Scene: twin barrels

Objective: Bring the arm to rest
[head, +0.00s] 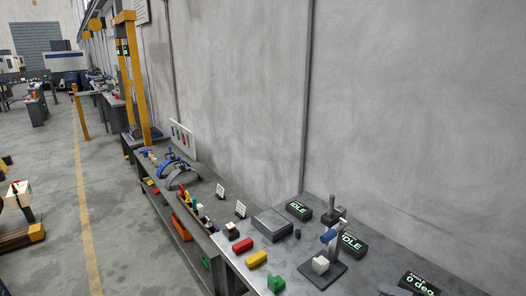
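My arm and my gripper do not show in the head view, so I cannot see whether the gripper is open or shut. In front at the lower right is a grey metal bench (262,278) against the wall. On it lie a red block (242,245), a yellow block (257,259) and a green block (276,284). A small stand with a blue part (328,236) and a white block (320,265) stands to their right.
Black displays reading IDLE (299,210) and "0 deg" (420,284) sit on the bench. A longer dark bench (150,172) with tools runs further along the wall. Yellow posts (136,80) stand beyond. Concrete floor (60,215) with a yellow line is open at left.

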